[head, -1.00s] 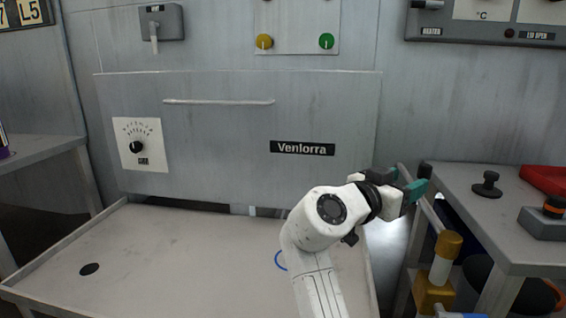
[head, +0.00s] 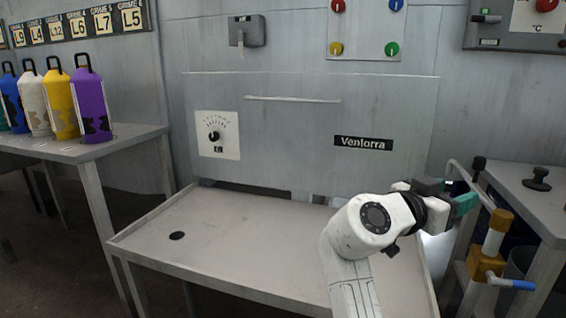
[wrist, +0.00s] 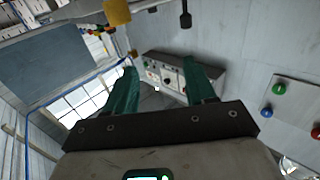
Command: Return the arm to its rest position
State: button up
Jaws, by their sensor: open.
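My white arm rises at the lower right of the head view, bent at a joint, with my gripper (head: 466,198) pointing right. The gripper has a dark body and teal fingers. In the wrist view, its two teal fingers (wrist: 163,90) stand apart with nothing between them, so it is open and empty. The gripper is beside the right side bench, near a yellow-topped valve or handle. Its exact distance from that bench cannot be told.
A shallow grey tray table (head: 205,262) with a dark round hole stands before the Venlorra machine (head: 300,115). A left bench (head: 100,148) holds several canisters, including a purple one (head: 91,105). A yellow and white valve with a blue handle (head: 491,245) stands close below my gripper.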

jog(key=s+d+f+n+g+y, duration=0.15)
jog(key=s+f, duration=0.25)
jog(key=f, duration=0.5)
jog(key=s+d+f+n+y, duration=0.25)
jog(key=s+f, duration=0.25)
jog(key=f, duration=0.5)
jog(key=s+d+f+n+g+y, duration=0.1)
jog(key=s+d+f+n+y, duration=0.2)
jog(key=f, duration=0.6)
jog(key=s+a+f+n+g+y, duration=0.1)
jog(key=s+a+f+n+y, duration=0.15)
jog(key=s+f, duration=0.45)
jog(key=s+a+f+n+g+y, duration=0.1)
jog(key=s+a+f+g+y, duration=0.2)
jog(key=s, duration=0.9)
jog(key=s+a+f+n+y, duration=0.2)
jog(key=s+a+f+y, duration=0.25)
jog(key=s, duration=0.45)
notch_tip(320, 180, up, 34)
jog(key=d+h+p, duration=0.1)
jog(key=p, duration=3.4)
jog(key=shift+w+f, duration=0.25)
jog(key=shift+w, duration=0.05)
